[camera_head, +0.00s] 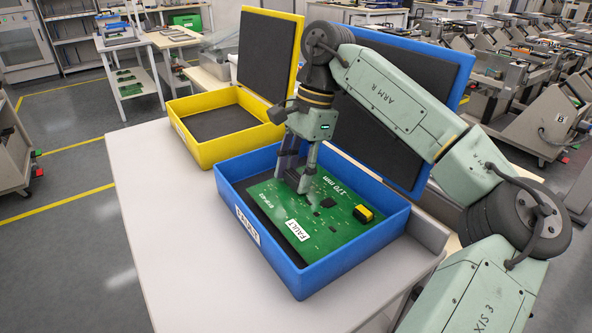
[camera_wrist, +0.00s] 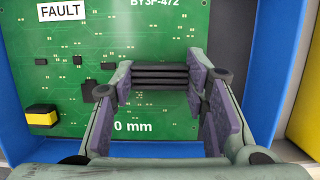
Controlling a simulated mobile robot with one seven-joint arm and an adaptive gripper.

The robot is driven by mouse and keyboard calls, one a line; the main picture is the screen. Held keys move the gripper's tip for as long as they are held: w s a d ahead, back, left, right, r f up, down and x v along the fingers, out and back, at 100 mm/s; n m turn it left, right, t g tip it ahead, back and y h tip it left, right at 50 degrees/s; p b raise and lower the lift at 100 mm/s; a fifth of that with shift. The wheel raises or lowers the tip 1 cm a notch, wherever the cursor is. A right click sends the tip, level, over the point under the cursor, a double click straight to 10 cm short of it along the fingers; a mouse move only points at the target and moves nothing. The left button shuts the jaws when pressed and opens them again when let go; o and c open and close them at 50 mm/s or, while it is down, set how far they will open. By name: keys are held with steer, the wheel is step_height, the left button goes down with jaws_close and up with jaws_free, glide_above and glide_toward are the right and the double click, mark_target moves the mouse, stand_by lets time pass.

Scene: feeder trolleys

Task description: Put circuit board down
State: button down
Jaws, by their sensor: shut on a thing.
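The green circuit board (camera_head: 338,222) is inside the open blue box (camera_head: 335,279), roughly level, below the box rim. It has a white FAULT label, dark chips and a yellow-and-black part. In the wrist view the board (camera_wrist: 125,45) fills much of the picture. My gripper (camera_head: 303,182) reaches down into the box over the board. In the wrist view my gripper (camera_wrist: 160,85) is shut on a black ribbed block (camera_wrist: 160,76) on the board. I cannot tell whether the board's underside touches the dark foam.
A yellow box (camera_head: 222,148) with dark foam stands open and empty at the back left of the white table (camera_head: 165,230). The blue box's raised lid (camera_head: 410,90) stands behind my gripper. The table's left part is clear.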

steer(key=shift+f, duration=0.3)
steer(key=c, duration=0.9)
jaws_free()
steer(key=shift+c, duration=0.2)
steer(key=shift+r+p, duration=0.3)
steer(key=shift+r, duration=0.3)
steer(key=v, duration=1.2)
steer(key=shift+s, duration=0.1)
